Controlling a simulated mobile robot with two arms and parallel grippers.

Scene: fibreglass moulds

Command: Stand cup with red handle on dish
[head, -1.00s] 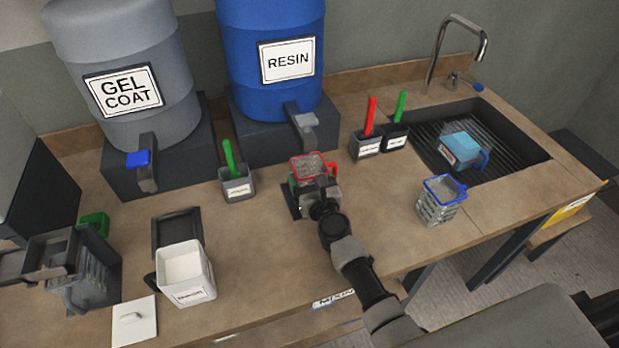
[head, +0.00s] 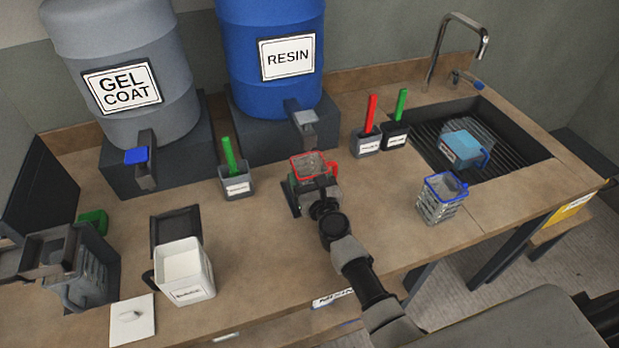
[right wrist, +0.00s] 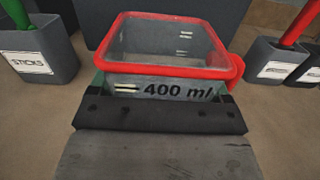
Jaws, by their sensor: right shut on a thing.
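The clear cup with the red rim and red handle (head: 312,160) is near the middle of the counter. My right gripper (head: 318,186) is shut on its near side. The right wrist view shows the cup (right wrist: 165,58) upright between the fingers, its "400 ml" mark facing me. I cannot tell whether its base touches the counter. A square dark tray (head: 176,226), possibly the dish, is behind the white tub. A grey jaw-like shape (head: 50,252) at the left may be my left gripper; its opening is unclear.
The white tub (head: 185,275) and white lid (head: 131,318) are at front left. A blue-rimmed cup (head: 440,205) stands right, before the sink (head: 530,150) with a blue cup (head: 463,148). Counter between tub and red cup is clear.

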